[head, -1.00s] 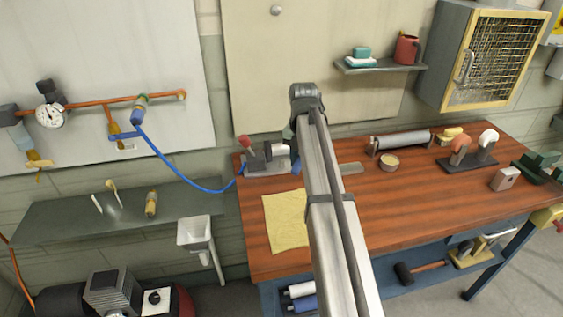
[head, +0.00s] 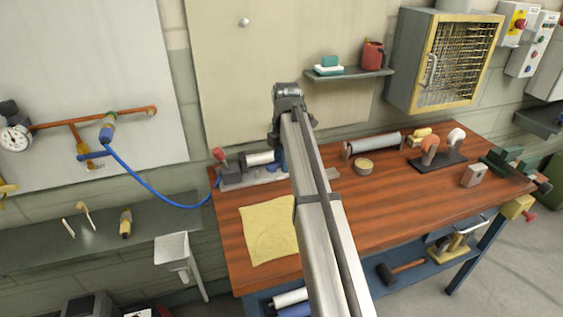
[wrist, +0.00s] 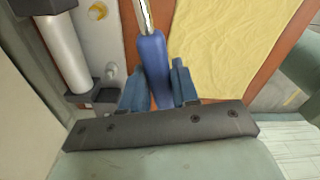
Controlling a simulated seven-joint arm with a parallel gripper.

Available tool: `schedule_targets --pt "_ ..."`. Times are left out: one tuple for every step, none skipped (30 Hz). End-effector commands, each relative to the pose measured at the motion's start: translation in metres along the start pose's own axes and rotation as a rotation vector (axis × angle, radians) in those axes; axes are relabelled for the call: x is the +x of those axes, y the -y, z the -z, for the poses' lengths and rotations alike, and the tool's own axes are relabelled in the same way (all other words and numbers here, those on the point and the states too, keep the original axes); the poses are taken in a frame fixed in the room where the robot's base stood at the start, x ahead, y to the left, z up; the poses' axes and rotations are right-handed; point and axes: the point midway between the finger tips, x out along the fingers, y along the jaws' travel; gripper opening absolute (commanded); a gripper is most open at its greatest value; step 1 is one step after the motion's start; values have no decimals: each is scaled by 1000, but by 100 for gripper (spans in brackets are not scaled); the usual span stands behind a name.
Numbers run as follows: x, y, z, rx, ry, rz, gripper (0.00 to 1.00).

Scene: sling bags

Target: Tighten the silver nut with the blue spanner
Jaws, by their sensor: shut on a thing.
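In the wrist view my gripper (wrist: 158,86) is shut on the blue handle of the spanner (wrist: 152,58). The spanner's bright metal shank runs up out of the top edge, so its working end is hidden. A small silver knob-like part (wrist: 112,71) sits on a pale plate left of the spanner, apart from it; I cannot tell whether it is the silver nut. In the head view my arm covers most of the gripper and the spanner, near the bench's back left.
A grey fixture (head: 235,177) with a red knob and a cylinder stands at the wooden bench's (head: 385,225) back left, close to my gripper. A blue hose (head: 150,180) reaches it. A yellow cloth (head: 268,230) lies in front. The bench's middle right is clear.

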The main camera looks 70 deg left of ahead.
Motion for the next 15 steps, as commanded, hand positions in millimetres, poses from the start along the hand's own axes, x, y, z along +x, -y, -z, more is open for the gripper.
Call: schedule_targets --pt "0 0 0 67 -1 -4 0" --pt "-1 0 -1 110 -2 -7 0" --pt "-1 1 -1 169 -3 -10 0" --pt "-1 1 -1 213 -4 -13 0" --pt "-1 1 -2 257 -4 -15 0" --pt "-2 1 -2 316 -5 -19 0" --pt "-2 1 -2 359 -6 -22 0" --pt "-2 1 -2 404 -7 -25 0" --pt "-2 1 -2 462 -8 -29 0" --pt "-2 1 -3 506 -9 -31 0" --pt "-2 1 -3 550 -10 -34 0" --pt "-2 1 -3 608 -11 -37 0" --pt "-2 1 -3 653 -12 -40 0" --pt "-3 1 -3 697 -12 -43 0" --pt "-3 1 -3 755 -13 -46 0"
